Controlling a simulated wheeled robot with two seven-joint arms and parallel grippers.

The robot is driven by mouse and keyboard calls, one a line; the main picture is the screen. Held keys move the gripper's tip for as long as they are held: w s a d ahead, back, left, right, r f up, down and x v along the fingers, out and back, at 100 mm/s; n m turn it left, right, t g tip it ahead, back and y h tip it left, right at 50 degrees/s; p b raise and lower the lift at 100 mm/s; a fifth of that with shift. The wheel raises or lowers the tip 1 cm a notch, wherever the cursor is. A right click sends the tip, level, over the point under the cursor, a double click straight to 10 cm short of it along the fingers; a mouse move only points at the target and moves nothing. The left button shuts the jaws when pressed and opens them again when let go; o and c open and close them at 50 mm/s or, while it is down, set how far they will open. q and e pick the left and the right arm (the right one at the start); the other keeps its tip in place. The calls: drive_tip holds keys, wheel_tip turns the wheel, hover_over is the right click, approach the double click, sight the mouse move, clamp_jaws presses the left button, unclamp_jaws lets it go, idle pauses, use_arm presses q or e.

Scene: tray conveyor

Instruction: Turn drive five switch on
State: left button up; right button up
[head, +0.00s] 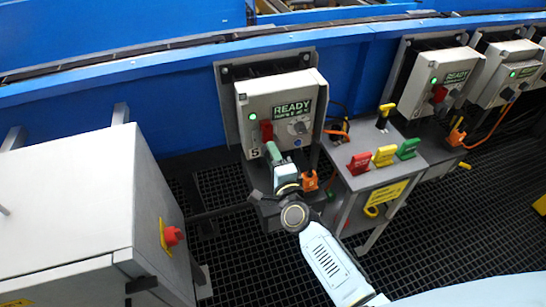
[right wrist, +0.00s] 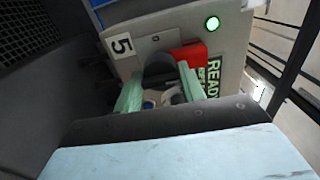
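The drive five box (head: 243,108) is pale grey, with a lit green lamp, a green READY display and a 5 label. Its switch has a red part (head: 266,130) on the front; in the right wrist view this red part (right wrist: 188,55) sits beside a dark round knob (right wrist: 158,70). My right gripper (head: 272,150) is at the lower front of the box. In the right wrist view its green fingers (right wrist: 161,84) stand apart, one on either side of the knob; whether they touch it is unclear. My left gripper is not in view.
A grey stand (head: 345,174) with red, yellow and green tags is right of the box. Similar drive boxes (head: 437,85) hang further right. A large grey cabinet (head: 70,210) with a red button (head: 172,236) fills the left. Dark grating (head: 440,235) covers the floor.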

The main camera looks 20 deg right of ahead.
drive_tip(key=o, duration=0.4)
drive_tip(key=shift+o, duration=0.2)
drive_tip(key=s, duration=1.3)
drive_tip(key=shift+s+d+p, duration=0.2)
drive_tip(key=shift+p, duration=0.25)
drive_tip(key=shift+f, duration=0.1)
drive_tip(key=s+d+f+n+g+y, duration=0.1)
drive_tip(key=s+f+n+g, duration=0.4)
drive_tip(key=f, duration=0.8)
drive_tip(key=s+f+n+g+y, duration=0.1)
drive_tip(key=s+f+n+g, duration=0.2)
drive_tip(key=s+f+n, duration=0.7)
drive_tip(key=s+d+f+n+g+h, duration=0.1)
drive_tip(key=s+d+f+g, duration=0.3)
drive_tip(key=s+f, duration=0.5)
drive_tip(key=s+d+f+n+g+h, duration=0.1)
drive_tip(key=s+d+f+n+g, duration=0.3)
drive_tip(key=s+f, duration=0.5)
drive_tip(key=s+d+g, duration=0.1)
drive_tip(key=s+d, duration=0.1)
drive_tip(key=s, duration=0.1)
drive_tip(key=shift+h, duration=0.4)
